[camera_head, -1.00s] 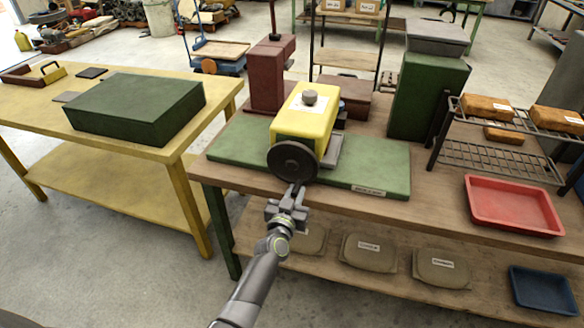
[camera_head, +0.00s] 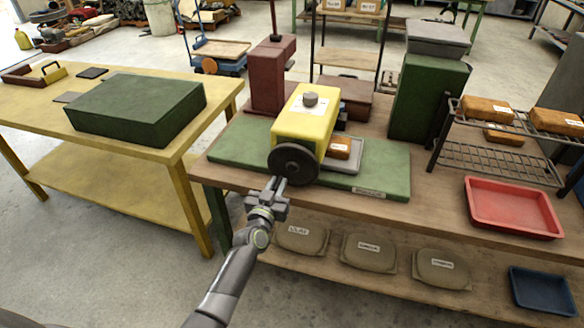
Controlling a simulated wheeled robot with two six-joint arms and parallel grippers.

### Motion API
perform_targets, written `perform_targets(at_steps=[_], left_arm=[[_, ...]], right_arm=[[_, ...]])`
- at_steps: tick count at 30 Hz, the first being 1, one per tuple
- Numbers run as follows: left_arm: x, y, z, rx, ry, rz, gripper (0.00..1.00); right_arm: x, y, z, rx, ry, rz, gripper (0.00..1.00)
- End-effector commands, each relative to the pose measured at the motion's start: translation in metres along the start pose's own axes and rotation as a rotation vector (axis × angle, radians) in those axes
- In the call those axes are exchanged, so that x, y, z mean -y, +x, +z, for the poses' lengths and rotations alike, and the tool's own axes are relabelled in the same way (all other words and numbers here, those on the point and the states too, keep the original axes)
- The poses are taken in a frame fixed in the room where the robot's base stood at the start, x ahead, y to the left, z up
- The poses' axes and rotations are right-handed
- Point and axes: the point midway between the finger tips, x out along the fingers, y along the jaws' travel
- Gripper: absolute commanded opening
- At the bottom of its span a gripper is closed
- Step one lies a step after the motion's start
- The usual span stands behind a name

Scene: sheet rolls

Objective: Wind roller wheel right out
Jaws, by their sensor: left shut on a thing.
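The yellow roller machine (camera_head: 302,118) stands on a green mat (camera_head: 387,170) on the wooden bench, with a grey knob (camera_head: 311,99) on top. Its dark round wheel (camera_head: 293,164) faces me at the front. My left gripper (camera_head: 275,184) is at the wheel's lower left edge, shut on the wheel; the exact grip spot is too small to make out. An orange-brown block (camera_head: 338,147) with a white label lies at the machine's right side on a grey tray (camera_head: 354,158). My right gripper is not in view.
A red press (camera_head: 270,78) stands behind left, a green cabinet (camera_head: 427,98) behind right. A wire rack (camera_head: 480,160) with orange blocks and a red tray (camera_head: 513,206) are at the right. The yellow table (camera_head: 180,152) with a green box (camera_head: 138,107) stands left.

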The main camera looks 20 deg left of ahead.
Motion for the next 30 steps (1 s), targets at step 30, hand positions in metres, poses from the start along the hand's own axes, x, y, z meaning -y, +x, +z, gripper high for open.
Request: perform_targets(at_steps=[30], left_arm=[[0.037, -0.006, -0.030, 0.011, 0.006, -0.004, 0.00]], right_arm=[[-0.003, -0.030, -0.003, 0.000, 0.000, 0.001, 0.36]])
